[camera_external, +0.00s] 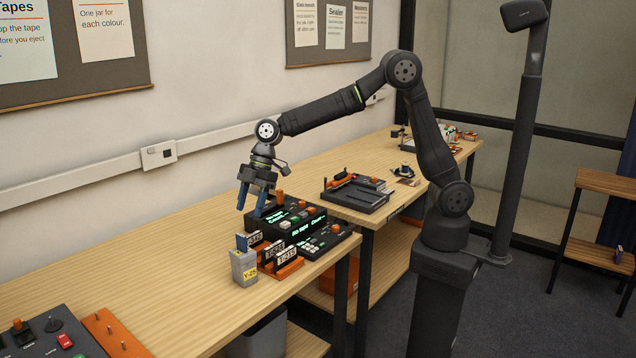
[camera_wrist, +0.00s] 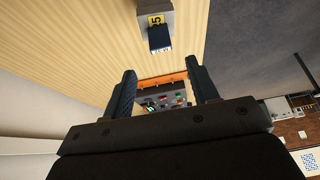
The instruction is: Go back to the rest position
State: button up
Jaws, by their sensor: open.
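My gripper (camera_external: 251,200) is open and empty, with its two blue-grey fingers pointing down. In the external view it hangs above the wooden table, near the wall side of a black tape device with green displays (camera_external: 290,222). In the wrist view the open gripper (camera_wrist: 160,90) has its fingers spread apart, with a control panel (camera_wrist: 162,98) with coloured buttons and an orange strip visible between them. My arm is bent, reaching out over the table from its column.
A grey box with a yellow label (camera_external: 243,267) stands near the table's front edge; it also shows in the wrist view (camera_wrist: 154,19). Labelled tapes (camera_external: 273,254) stand in an orange rack (camera_external: 290,270) beside it. A dark tray (camera_external: 357,197) lies further back. Another control panel (camera_external: 45,335) is front left.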

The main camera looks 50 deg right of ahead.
jog(key=x, duration=0.8)
jog(key=shift+a+f, duration=0.2)
jog(key=shift+f, duration=0.1)
jog(key=shift+a+r, duration=0.1)
jog(key=shift+r, duration=1.55)
